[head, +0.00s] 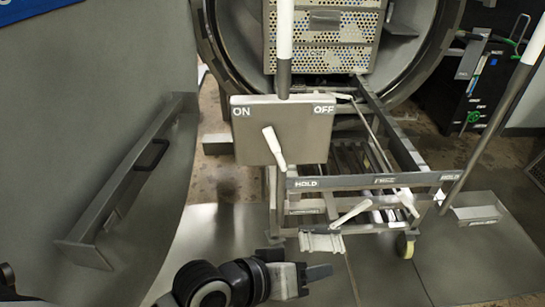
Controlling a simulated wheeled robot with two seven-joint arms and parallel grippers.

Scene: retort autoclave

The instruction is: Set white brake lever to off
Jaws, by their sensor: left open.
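A white lever (273,146) stands in front of a grey panel (300,140) marked ON at its upper left and OFF at its upper right. The lever leans up and left, with its top toward the ON side. Its lower end is near the panel's bottom edge. My left gripper (310,279) is low in the view, below and a little right of the lever and well apart from it. It is open, points right and holds nothing that I can see. My right gripper is not in view.
A wheeled cart frame (360,183) marked HOLD and FREE stands before the round vessel opening (215,50). It has more white levers (350,212) and tall white-gripped bars (284,30). A large grey door (100,130) with a bracket fills the left.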

